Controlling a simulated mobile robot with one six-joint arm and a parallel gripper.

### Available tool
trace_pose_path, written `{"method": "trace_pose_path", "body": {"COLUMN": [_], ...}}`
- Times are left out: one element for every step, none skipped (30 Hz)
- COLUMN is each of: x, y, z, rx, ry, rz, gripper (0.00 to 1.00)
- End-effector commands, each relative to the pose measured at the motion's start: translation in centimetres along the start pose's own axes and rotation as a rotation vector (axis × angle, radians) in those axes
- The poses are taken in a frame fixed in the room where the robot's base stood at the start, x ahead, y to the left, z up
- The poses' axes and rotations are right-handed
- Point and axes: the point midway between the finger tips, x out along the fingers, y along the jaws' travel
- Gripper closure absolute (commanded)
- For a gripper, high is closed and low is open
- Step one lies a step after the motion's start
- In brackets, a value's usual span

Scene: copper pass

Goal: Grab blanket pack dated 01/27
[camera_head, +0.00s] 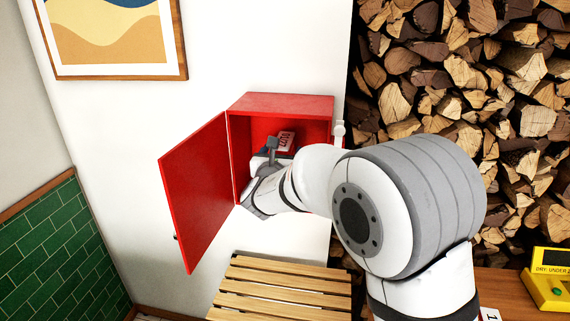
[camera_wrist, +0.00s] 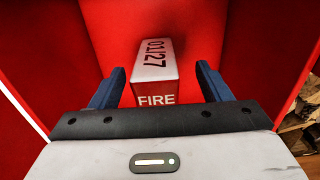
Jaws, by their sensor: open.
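The blanket pack (camera_wrist: 155,62) is a red box with a white top printed 01/27 and the word FIRE on its near end. It lies inside the open red cabinet (camera_head: 285,103) on the wall, and in the head view a small part of the pack (camera_head: 287,141) shows past my arm. My gripper (camera_wrist: 158,80) is open inside the cabinet, with one dark blue finger on each side of the pack's near end. Gaps show between the fingers and the pack. In the head view my arm hides much of the cabinet's inside.
The cabinet door (camera_head: 195,190) stands open to the left. A slatted wooden bench (camera_head: 280,290) is below. Stacked firewood (camera_head: 430,60) fills the right side. A yellow device (camera_head: 548,285) sits on a wooden surface at the lower right. A framed picture (camera_head: 110,35) hangs at upper left.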

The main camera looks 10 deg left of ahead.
Motion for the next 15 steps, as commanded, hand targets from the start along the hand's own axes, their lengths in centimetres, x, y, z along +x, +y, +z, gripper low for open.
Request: {"method": "trace_pose_path", "body": {"x": [0.7, 1.2, 1.7, 2.1, 2.5, 3.0, 3.3, 3.6, 3.8, 3.9, 4.0, 4.0, 4.0, 4.0, 4.0], "y": [0.2, 0.3, 0.4, 0.6, 0.6, 0.6, 0.6, 0.6, 0.6, 0.6, 0.6, 0.6, 0.6, 0.6, 0.6], "z": [0.5, 0.6, 0.6, 0.7, 0.6, 0.5, 0.5, 0.5, 0.4, 0.3, 0.3, 0.3, 0.2, 0.2, 0.2], "rx": [-0.001, -0.001, -0.001, 0.000, 0.000, 0.000, 0.001, 0.001, 0.001, 0.002, 0.002, 0.002, 0.002, 0.002, 0.002], "ry": [0.002, 0.001, 0.002, 0.002, 0.002, 0.002, 0.002, 0.001, 0.002, 0.002, 0.002, 0.002, 0.002, 0.001, 0.001], "rz": [-0.001, -0.001, 0.000, 0.001, 0.001, 0.002, 0.002, 0.002, 0.002, 0.002, 0.003, 0.003, 0.003, 0.003, 0.003], "gripper": [0.29, 0.29, 0.29, 0.29, 0.29, 0.29, 0.29, 0.29, 0.29, 0.29, 0.29, 0.29, 0.29, 0.29, 0.29]}}
